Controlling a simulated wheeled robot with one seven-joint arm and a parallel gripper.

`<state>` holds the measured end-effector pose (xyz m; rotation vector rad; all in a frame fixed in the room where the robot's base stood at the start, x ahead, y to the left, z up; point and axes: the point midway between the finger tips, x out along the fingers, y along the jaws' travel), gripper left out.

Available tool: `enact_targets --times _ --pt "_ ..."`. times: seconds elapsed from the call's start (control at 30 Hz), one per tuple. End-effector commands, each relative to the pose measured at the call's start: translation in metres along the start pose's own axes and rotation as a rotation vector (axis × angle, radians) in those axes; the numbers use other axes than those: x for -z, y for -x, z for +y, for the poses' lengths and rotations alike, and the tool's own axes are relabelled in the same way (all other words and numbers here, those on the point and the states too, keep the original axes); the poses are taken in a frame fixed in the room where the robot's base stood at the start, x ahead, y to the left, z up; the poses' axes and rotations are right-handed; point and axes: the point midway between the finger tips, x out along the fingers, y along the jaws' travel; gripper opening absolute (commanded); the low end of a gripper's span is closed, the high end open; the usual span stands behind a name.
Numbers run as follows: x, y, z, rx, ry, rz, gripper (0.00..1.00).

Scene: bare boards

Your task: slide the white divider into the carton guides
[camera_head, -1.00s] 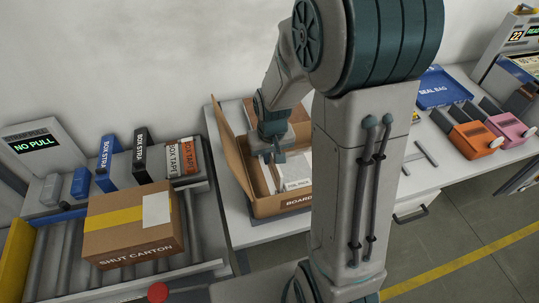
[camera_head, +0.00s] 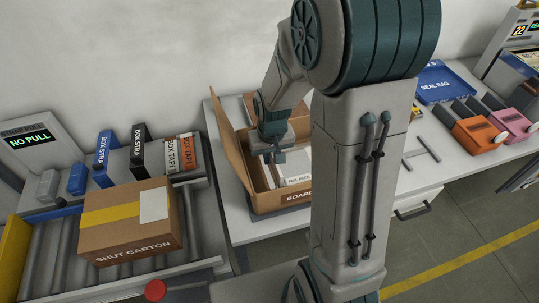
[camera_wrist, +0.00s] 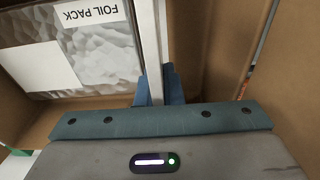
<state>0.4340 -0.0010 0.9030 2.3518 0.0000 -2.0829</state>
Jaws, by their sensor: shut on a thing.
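The open carton (camera_head: 284,203) stands on the table, its flap raised on the left side. My gripper (camera_wrist: 160,84) is shut on the white divider (camera_wrist: 149,40), seen nearly edge-on as a thin upright strip in the wrist view. In the head view, my gripper (camera_head: 273,158) reaches down into the carton, and the divider (camera_head: 275,174) shows only as a small pale sliver. A foil pack (camera_wrist: 95,50) lies in the carton, left of the divider in the wrist view. The guides cannot be made out, so I cannot tell whether the divider is in them.
A blue tray (camera_head: 440,88) and orange (camera_head: 478,135) and pink (camera_head: 512,123) devices are at right. Carton walls stand close around my gripper.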

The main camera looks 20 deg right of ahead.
Motion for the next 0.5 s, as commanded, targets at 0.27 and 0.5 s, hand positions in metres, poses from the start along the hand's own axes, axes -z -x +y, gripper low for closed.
enact_targets --times 0.27,0.5 --pt "-0.001 -0.008 0.000 0.000 0.000 0.000 0.00" --pt "-0.002 -0.014 0.000 0.000 0.000 0.000 0.00"
